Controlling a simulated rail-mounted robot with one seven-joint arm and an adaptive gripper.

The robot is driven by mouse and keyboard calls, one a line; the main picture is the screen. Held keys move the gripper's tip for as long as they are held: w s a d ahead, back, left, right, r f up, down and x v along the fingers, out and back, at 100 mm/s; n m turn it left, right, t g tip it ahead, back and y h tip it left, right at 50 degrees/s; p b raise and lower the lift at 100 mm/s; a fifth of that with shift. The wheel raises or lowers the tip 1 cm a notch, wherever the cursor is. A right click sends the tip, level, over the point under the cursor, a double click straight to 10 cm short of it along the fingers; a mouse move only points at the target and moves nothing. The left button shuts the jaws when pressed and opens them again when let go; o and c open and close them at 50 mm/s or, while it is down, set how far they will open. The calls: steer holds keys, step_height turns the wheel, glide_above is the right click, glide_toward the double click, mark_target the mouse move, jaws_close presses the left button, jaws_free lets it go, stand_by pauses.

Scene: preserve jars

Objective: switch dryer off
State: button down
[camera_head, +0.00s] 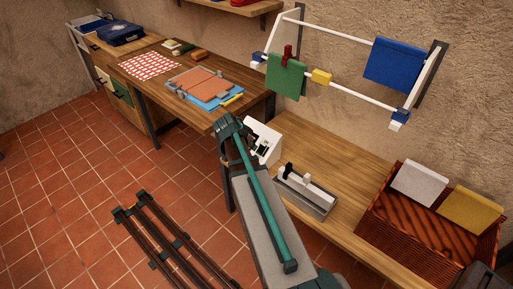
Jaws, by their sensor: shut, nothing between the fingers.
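A white slanted panel (266,136) stands at the left end of the low wooden bench. Small dark parts, which look like the tip of my gripper (259,151), show in front of its lower face. They look shut and empty; my arm hides much of this spot, and I cannot tell whether they touch the panel. A grey box (318,207) with a white top, one black upright piece and one white upright piece sits to the right on the same bench. No label marks either as the dryer, and the switch's setting is too small to read.
A white wall rack (335,87) holds a green cloth (286,78) and a blue cloth (393,66). A wicker basket (385,243) holds white and yellow cloths at the bench's right. A higher table (196,59) stands left. Dark rails (160,240) lie on the tiled floor.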

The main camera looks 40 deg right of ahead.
steer(key=a+f+b+v, duration=0.1)
steer(key=v, duration=0.7)
steer(key=shift+s+a+r+b, duration=0.15)
steer(key=shift+s+a+b, duration=0.1)
steer(key=shift+a+b, duration=0.1)
steer(key=s+a+f+n+g+y, duration=0.15)
steer(key=s+a+f+n, duration=0.3)
steer(key=f, duration=0.45)
steer(key=s+a+f+n+y, duration=0.25)
steer(key=a+f+n, duration=0.2)
steer(key=f, duration=0.35)
steer(key=s+a+f+n+g+y, duration=0.1)
steer(key=s+a+f+n, duration=0.35)
steer(key=f, duration=0.45)
steer(key=s+a+f+g, duration=0.1)
steer(key=s+a+f, duration=0.2)
steer(key=s+f, duration=0.2)
steer(key=s+a+f+n+g+y, duration=0.1)
steer(key=s+a+f, duration=0.3)
steer(key=s, duration=0.8)
steer(key=s+a+f+n+g, duration=0.1)
steer(key=s+a+f+g, duration=0.2)
steer(key=s+f, duration=0.4)
steer(key=shift+s+a+y, duration=0.3)
steer(key=shift+s+a, duration=0.05)
steer(key=shift+s, duration=0.8)
